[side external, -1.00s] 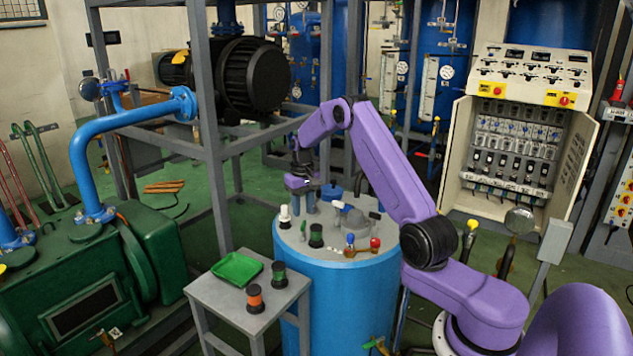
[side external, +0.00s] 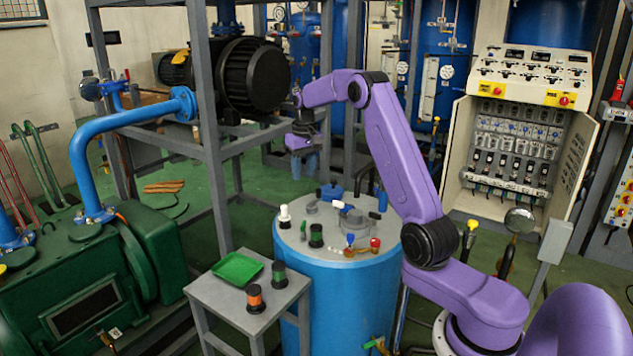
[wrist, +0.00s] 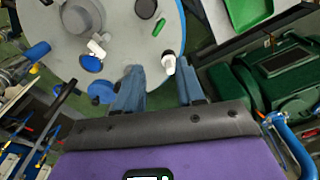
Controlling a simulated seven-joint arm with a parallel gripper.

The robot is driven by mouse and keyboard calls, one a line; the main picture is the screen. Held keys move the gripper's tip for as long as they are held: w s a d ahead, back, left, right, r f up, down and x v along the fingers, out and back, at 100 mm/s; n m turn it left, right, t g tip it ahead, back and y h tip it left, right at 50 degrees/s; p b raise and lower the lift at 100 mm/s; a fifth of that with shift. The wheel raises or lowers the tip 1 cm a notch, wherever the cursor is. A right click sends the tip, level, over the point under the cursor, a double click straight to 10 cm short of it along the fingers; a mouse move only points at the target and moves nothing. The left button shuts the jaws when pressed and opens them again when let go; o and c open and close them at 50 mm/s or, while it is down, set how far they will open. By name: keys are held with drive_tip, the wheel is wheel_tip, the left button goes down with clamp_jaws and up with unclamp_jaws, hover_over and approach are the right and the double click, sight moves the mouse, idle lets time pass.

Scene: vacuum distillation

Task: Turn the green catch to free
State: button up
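The green catch (side external: 303,228) is a small upright-looking piece on the grey lid of the blue drum (side external: 335,285), between a white-topped fitting and a black knob. In the wrist view the catch (wrist: 158,27) is a short green bar near the lid's edge. My gripper (side external: 303,168) hangs above and behind the far left of the lid, clear of it. In the wrist view its two blue-grey fingers (wrist: 160,85) are apart with nothing between them. The catch lies beyond the fingertips, not touched.
On the lid stand a white-topped fitting (side external: 284,216), a black knob (side external: 316,235), a blue cap (side external: 331,192) and a red knob (side external: 375,243). A side table with a green tray (side external: 237,268) and two spools is at front left. A grey frame post (side external: 208,150) rises left of my gripper.

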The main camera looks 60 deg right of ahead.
drive_tip(key=s+a+f+t+h, duration=0.1)
drive_tip(key=s+a+t, duration=0.1)
drive_tip(key=s, duration=0.4)
drive_tip(key=shift+a+t+h, duration=0.25)
drive_tip(key=shift+t+h, duration=0.05)
drive_tip(key=shift+t, duration=0.4)
drive_tip(key=shift+f, duration=0.1)
